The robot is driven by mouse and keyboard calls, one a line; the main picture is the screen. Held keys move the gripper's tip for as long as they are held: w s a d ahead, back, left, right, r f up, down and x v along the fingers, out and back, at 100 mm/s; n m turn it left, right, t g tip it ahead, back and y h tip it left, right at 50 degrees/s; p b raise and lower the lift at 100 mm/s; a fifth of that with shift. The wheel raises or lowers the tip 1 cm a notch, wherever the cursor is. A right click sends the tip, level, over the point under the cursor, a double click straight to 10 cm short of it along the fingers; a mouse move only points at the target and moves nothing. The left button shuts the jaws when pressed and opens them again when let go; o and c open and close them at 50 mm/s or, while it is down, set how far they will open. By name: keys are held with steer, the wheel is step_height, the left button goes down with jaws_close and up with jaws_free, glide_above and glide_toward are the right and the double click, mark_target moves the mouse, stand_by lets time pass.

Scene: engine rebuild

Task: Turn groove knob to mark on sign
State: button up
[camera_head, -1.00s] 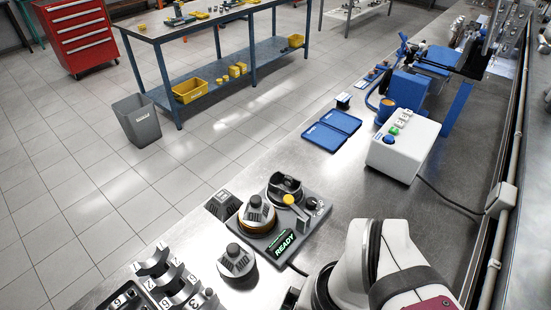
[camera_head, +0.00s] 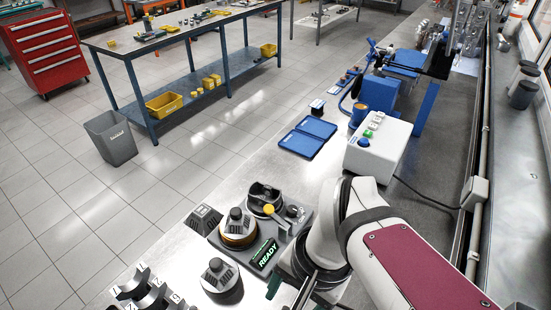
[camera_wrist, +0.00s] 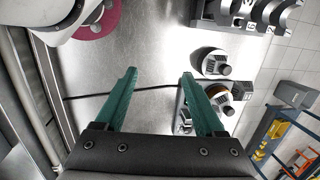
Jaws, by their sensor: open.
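A dark bench device (camera_head: 299,229) stands on the metal bench in the head view. It has a small dark dial knob (camera_head: 294,212) at its right corner, which may be the groove knob; its setting is too small to read. A lit green display (camera_head: 264,253) on the device reads READY. I cannot tell which surface is the sign with the mark. My gripper (camera_wrist: 159,73) is open and empty, its two green fingers wide apart over the bench. In the wrist view, the right finger partly hides the device. In the head view, the gripper is near the bottom edge, just in front of the device.
A lever with a yellow ball (camera_head: 268,209) and a copper-ringed part (camera_head: 237,233) sit on the device. Loose dark parts (camera_head: 221,279) stand nearby. A white button box (camera_head: 378,150) and an open blue case (camera_head: 307,137) lie farther back. A cable crosses the bench.

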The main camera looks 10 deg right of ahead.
steer(key=w+d+m+t, duration=0.1)
steer(key=w+d+m, duration=0.1)
steer(key=w+m, duration=0.45)
steer(key=w+d+m+t, duration=0.1)
steer(key=w+d+m, duration=0.25)
steer(key=w, duration=0.65)
steer(key=m+t, duration=0.1)
steer(key=m, duration=0.9)
glide_toward(292, 209)
steer(key=shift+t, duration=0.3)
steer(key=x, duration=0.7)
steer(key=shift+d+f, duration=0.1)
steer(key=shift+f, duration=0.3)
steer(key=shift+w+f, duration=0.1)
steer(key=shift+f, duration=0.4)
steer(key=shift+c, duration=0.2)
jaws_close()
